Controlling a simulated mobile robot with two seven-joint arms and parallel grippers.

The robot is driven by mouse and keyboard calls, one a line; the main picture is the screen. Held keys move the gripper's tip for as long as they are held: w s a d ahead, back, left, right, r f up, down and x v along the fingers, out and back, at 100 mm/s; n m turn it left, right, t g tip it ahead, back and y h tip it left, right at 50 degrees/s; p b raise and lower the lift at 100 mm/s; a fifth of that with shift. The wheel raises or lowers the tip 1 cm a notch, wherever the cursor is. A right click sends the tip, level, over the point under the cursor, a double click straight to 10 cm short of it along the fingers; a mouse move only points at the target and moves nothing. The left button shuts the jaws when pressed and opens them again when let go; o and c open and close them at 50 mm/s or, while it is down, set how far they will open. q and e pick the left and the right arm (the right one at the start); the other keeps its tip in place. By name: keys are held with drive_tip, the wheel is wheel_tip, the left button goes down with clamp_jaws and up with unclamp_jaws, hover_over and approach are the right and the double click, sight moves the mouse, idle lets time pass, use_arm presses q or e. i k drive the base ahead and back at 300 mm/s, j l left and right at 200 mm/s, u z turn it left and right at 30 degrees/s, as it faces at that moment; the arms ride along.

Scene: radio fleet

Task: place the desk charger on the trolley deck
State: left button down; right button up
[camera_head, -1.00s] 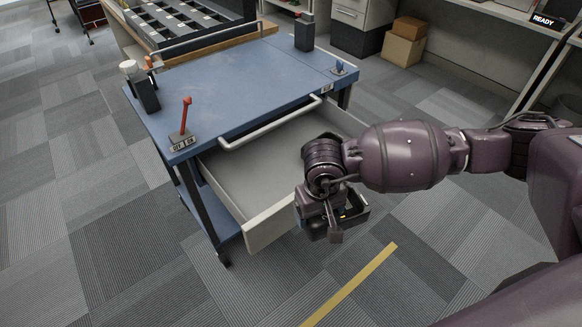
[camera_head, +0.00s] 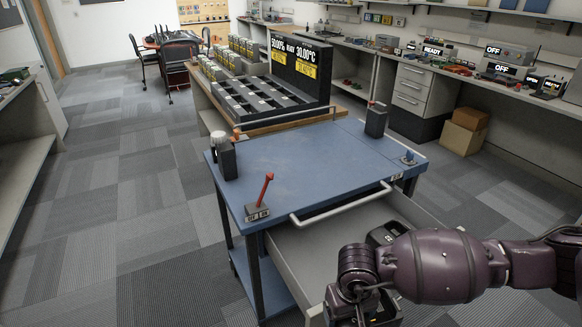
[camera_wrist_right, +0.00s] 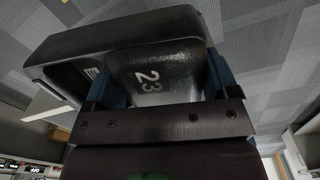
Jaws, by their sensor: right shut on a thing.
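The desk charger (camera_wrist_right: 150,75) is a black shell-like piece with a white "23" on it. In the right wrist view it sits between the blue-sided fingers of my right gripper (camera_wrist_right: 162,90), which is shut on it. In the head view my right gripper (camera_head: 362,308) is at the bottom, near the front of the open drawer, and the charger (camera_head: 388,312) is partly hidden at the bottom. The trolley deck (camera_head: 310,165) is a flat blue top beyond and above the drawer; the charger is apart from it. My left gripper is out of view.
The grey drawer (camera_head: 310,250) stands open under the deck, with a black item (camera_head: 382,236) partly behind my arm. A red lever (camera_head: 264,190), a black holder (camera_head: 226,158) and a black box (camera_head: 376,120) stand at the deck's edges. The deck's middle is clear.

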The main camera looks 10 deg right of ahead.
sight(293, 161)
drive_tip(key=i+j+u, duration=0.2)
drive_tip(key=u, duration=0.2)
drive_tip(key=i+j+u, duration=0.2)
drive_tip(key=u, duration=0.2)
drive_tip(key=i+j+u, duration=0.2)
drive_tip(key=u, duration=0.2)
drive_tip(key=i+u, duration=0.35)
drive_tip(key=i+z, duration=0.35)
drive_tip(key=i+j+z, duration=0.2)
drive_tip(key=z, duration=0.2)
drive_tip(key=i+j+z, duration=0.15)
drive_tip(key=z, duration=0.35)
drive_tip(key=i+j+z, duration=0.3)
drive_tip(key=z, duration=0.15)
